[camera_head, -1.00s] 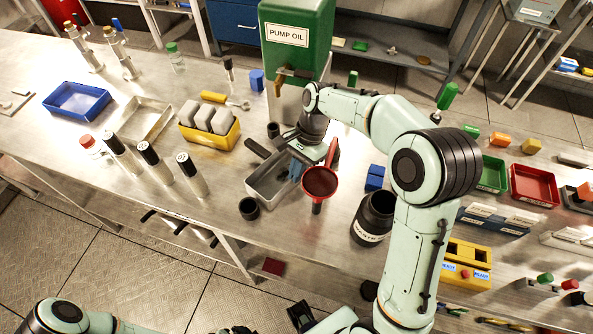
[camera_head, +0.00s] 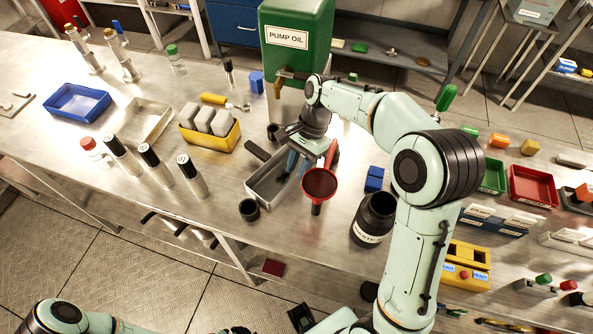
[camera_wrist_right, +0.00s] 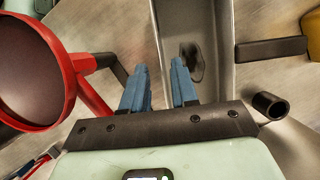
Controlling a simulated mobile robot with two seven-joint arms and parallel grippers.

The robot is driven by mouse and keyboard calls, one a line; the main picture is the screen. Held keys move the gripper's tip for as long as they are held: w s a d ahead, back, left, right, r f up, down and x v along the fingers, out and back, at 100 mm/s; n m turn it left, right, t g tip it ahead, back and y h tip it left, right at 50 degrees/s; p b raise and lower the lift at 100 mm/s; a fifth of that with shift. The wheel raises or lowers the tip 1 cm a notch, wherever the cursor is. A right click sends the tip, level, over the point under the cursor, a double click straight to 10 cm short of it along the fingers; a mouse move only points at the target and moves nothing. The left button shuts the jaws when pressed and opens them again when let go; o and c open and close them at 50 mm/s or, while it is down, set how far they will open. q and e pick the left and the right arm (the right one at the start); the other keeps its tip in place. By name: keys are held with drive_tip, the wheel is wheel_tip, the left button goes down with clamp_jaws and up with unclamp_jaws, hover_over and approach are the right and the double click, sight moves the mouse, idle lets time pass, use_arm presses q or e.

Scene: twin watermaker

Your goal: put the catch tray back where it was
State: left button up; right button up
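The catch tray (camera_head: 268,187) is a grey metal tray with a dark handle on its left side. It lies on the bench in front of the green pump oil container (camera_head: 297,50). My right gripper (camera_head: 297,163) is over its far right part, fingers pointing down. In the right wrist view the two blue fingers (camera_wrist_right: 159,72) are apart, with the near wall of the tray (camera_wrist_right: 222,40) running between them. A dark patch shows on the tray floor. Part of the tray is hidden by my gripper. My left gripper cannot be made out.
A red funnel (camera_head: 319,184) stands close right of the tray. A black cup (camera_head: 249,209) is just in front, and a black waste bottle (camera_head: 374,218) is at right. A yellow bin (camera_head: 210,140) stands to the left. Bare bench shows left of the cup.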

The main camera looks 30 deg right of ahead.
use_arm(q)
drive_tip(key=shift+w+r+p, duration=0.35)
drive_tip(key=shift+r+p, duration=0.1)
drive_tip(key=shift+r, duration=0.15)
drive_tip(key=shift+w+r+p, duration=0.35)
drive_tip(key=shift+r+p, duration=0.1)
drive_tip(key=shift+r, duration=0.15)
use_arm(e)
drive_tip(key=v, duration=0.9)
drive_tip(key=shift+d+r, duration=0.2)
drive_tip(key=shift+r, duration=0.15)
drive_tip(key=shift+w, duration=0.1)
